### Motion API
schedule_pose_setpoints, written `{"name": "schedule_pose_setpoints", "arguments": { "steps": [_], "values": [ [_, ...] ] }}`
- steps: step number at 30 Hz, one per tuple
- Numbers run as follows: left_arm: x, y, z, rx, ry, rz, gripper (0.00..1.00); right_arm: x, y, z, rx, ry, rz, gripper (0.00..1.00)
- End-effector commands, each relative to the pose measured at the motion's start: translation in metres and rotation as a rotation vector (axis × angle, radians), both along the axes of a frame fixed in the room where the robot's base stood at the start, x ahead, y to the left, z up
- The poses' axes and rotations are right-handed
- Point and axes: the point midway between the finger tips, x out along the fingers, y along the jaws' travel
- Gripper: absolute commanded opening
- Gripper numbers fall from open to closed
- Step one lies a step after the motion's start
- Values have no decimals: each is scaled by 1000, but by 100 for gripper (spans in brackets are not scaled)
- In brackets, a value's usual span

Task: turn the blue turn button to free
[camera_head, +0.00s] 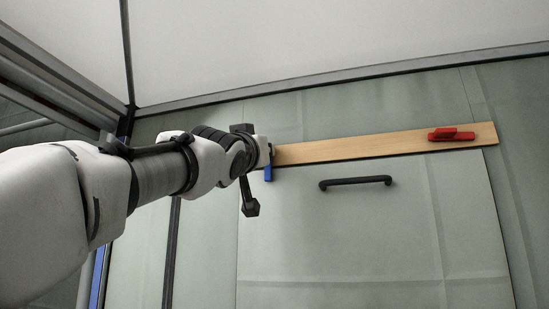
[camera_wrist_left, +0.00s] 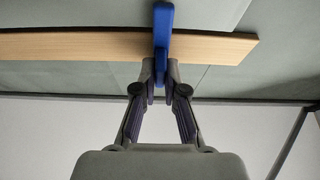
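The blue turn button (camera_head: 268,173) is mounted on the wooden strip. Its lower end points straight down over the top edge of the grey-green panel (camera_head: 350,245) in the head view. In the left wrist view the blue turn button (camera_wrist_left: 162,35) lies crosswise to the wooden strip (camera_wrist_left: 90,46). My left gripper (camera_wrist_left: 161,68) has its two fingers close on either side of the button and looks shut on it. In the head view my left gripper (camera_head: 266,152) hides most of the button. My right gripper is not in view.
A red turn button (camera_head: 452,134) lies along the wooden strip (camera_head: 350,147) near its right end. A black handle (camera_head: 355,182) sticks out from the panel below the strip. A metal frame bar (camera_head: 340,76) runs above. The space in front of the panel's right side is clear.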

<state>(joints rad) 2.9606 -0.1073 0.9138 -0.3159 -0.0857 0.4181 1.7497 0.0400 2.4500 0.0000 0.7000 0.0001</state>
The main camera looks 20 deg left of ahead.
Motion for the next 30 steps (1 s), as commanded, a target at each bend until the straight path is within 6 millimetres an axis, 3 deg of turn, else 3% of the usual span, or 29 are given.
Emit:
{"name": "schedule_pose_setpoints", "arguments": {
  "steps": [10,17,24,30],
  "values": [
    [1,0,-2,-9,3,1,0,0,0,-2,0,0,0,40],
    [1,0,-4,-77,4,0,0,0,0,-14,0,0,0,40],
    [1,-1,-4,-239,8,0,0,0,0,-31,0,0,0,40],
    [2,-1,-1,-422,16,0,0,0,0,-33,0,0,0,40]
  ]
}}
